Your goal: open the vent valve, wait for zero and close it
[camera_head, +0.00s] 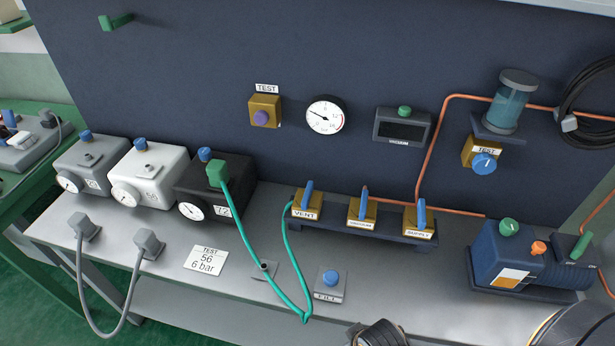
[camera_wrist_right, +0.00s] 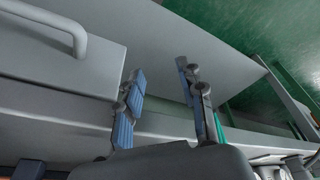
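The vent valve (camera_head: 306,203) is a brass block labelled VENT with a blue lever standing roughly upright. It is the left one of three on a dark rail. A round dial gauge (camera_head: 326,115) hangs on the wall above; its needle points to the upper left, off any number I can read surely. A green hose (camera_head: 250,250) runs from the green connector (camera_head: 216,173) on the black box 72 (camera_head: 240,200) toward the vent valve. My right gripper (camera_wrist_right: 160,72) is open and empty in the wrist view, beside a grey bench surface. My left gripper is not in view.
The supply valve (camera_head: 420,218) and a middle valve (camera_head: 362,211) share the rail. A FILL button (camera_head: 331,283) and a card reading 56, 6 bar (camera_head: 206,260) lie in front. A blue pump (camera_head: 510,255) stands right.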

